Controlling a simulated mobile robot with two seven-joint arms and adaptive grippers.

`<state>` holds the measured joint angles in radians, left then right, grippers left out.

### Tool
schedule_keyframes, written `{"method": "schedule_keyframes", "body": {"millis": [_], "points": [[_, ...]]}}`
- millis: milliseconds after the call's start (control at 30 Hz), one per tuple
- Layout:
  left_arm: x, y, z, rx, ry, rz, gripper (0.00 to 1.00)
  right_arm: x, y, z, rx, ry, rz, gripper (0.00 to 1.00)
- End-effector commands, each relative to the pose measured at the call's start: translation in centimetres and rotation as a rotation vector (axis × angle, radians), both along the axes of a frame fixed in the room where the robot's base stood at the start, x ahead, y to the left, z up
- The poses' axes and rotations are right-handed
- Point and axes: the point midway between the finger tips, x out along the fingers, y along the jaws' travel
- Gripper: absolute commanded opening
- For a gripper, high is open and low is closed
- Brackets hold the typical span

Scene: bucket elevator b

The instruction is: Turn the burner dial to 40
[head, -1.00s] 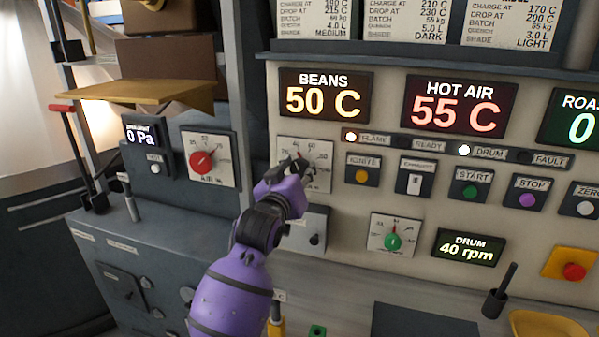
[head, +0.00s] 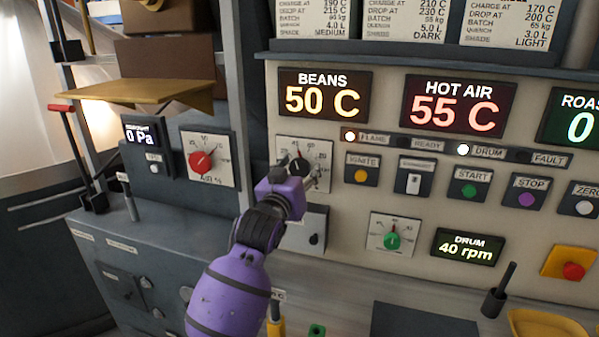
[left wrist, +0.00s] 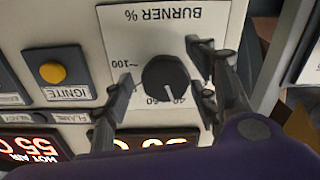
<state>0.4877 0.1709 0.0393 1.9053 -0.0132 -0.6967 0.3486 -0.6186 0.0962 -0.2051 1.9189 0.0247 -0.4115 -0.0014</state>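The burner dial (head: 299,166) is a round black knob on a white plate marked BURNER %, in the left part of the panel. In the left wrist view the dial (left wrist: 166,79) appears upside down, between my spread fingers. In the head view its pointer is roughly upward, a little left, near the 40 to 60 marks; the exact reading is too small to tell. My left gripper (head: 284,182) is just below and in front of the dial. Its dark fingers are open, one on each side of the knob, with visible gaps. My right gripper is not in view.
The yellow ignite button (head: 361,176) is right of the burner plate. A red air dial (head: 201,161) is to the left, and a green drum dial (head: 392,241) is below right. The beans display (head: 324,95) hangs above. A small grey box (head: 309,232) sits below the plate.

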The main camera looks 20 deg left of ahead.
Motion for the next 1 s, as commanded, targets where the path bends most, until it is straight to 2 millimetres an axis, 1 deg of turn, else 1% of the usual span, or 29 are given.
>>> {"method": "schedule_keyframes", "body": {"millis": [233, 367, 467, 700, 800, 900, 1000], "points": [[0.0, 0.1, 0.1, 0.000, -0.002, 0.002, 0.54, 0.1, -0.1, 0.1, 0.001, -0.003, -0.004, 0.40], [-0.9, 0.2, 0.0, 0.000, -0.002, 0.002, 0.54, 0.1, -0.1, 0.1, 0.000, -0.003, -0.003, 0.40], [-2.5, 0.2, 0.0, 0.000, -0.002, 0.002, 0.54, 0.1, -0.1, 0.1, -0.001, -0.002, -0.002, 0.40], [-7.8, 0.4, 0.0, -0.001, -0.001, 0.002, 0.54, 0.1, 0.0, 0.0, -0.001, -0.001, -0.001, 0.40], [-9.6, 0.4, 0.0, -0.001, -0.001, 0.001, 0.54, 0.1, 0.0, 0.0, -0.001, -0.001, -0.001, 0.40], [-10.9, 0.4, 0.0, 0.000, -0.001, 0.001, 0.54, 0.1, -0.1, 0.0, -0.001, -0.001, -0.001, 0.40], [-11.7, 0.4, 0.0, 0.000, 0.000, 0.001, 0.54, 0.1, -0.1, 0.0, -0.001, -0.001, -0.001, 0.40]]}}
